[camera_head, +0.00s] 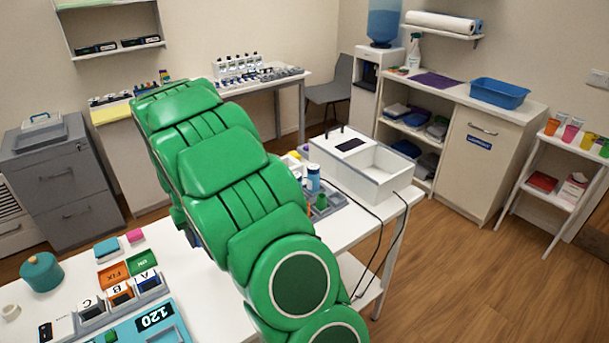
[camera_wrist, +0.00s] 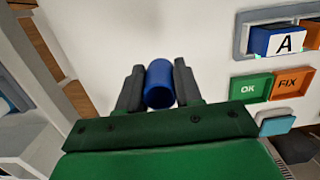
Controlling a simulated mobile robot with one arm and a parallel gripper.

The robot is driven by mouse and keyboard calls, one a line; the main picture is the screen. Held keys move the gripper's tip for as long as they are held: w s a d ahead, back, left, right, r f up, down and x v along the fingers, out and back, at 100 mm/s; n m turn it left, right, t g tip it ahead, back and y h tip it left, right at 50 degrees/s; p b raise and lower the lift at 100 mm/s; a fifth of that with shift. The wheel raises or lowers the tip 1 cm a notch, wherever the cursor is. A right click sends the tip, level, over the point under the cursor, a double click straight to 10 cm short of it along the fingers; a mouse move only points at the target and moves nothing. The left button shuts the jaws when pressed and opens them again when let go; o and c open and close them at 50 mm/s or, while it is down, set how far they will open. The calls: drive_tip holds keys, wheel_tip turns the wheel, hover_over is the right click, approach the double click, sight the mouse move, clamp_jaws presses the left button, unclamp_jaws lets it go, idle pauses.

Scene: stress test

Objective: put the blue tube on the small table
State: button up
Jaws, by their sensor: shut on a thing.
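In the wrist view, my gripper (camera_wrist: 158,80) is shut on the blue tube (camera_wrist: 160,88), with one dark finger on each side of it. The tube is above a white tabletop (camera_wrist: 150,28); I cannot tell whether it touches the surface. A small white stand with a shelf, which may be the small table (camera_head: 546,140), is at the right edge of the head view.
The white worktable (camera_head: 190,270) bears A, B and C blocks (camera_head: 120,293), OK and FIX tiles, a teal pot (camera_head: 41,272) and a white open box (camera_head: 362,160). A low cabinet (camera_head: 484,150) with a blue basin stands at back right. Open wooden floor (camera_head: 460,270) lies at right.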

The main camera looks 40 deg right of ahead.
drive_tip(key=s+d+r+m, duration=0.1)
drive_tip(key=s+d+r, duration=0.3)
drive_tip(key=d, duration=0.6)
drive_tip(key=s+d+r, duration=0.3)
drive_tip(key=s+d, duration=0.2)
drive_tip(key=d, duration=0.5)
drive_tip(key=s+d+r+m, duration=0.1)
drive_tip(key=s+d+r, duration=0.2)
drive_tip(key=s+d, duration=0.45)
drive_tip(key=s+d+r, duration=0.3)
drive_tip(key=s+d, duration=0.3)
drive_tip(key=s, duration=0.3)
hover_over(350, 213)
drive_tip(key=f, duration=0.8)
drive_tip(key=shift+s+a+f, duration=0.3)
drive_tip(key=shift+a+f, duration=0.05)
drive_tip(key=shift+a, duration=0.05)
drive_tip(key=shift+w+d+f, duration=0.45)
drive_tip(key=shift+w+f, duration=0.05)
drive_tip(key=shift+f, duration=1.75)
drive_tip(key=shift+f, duration=0.1)
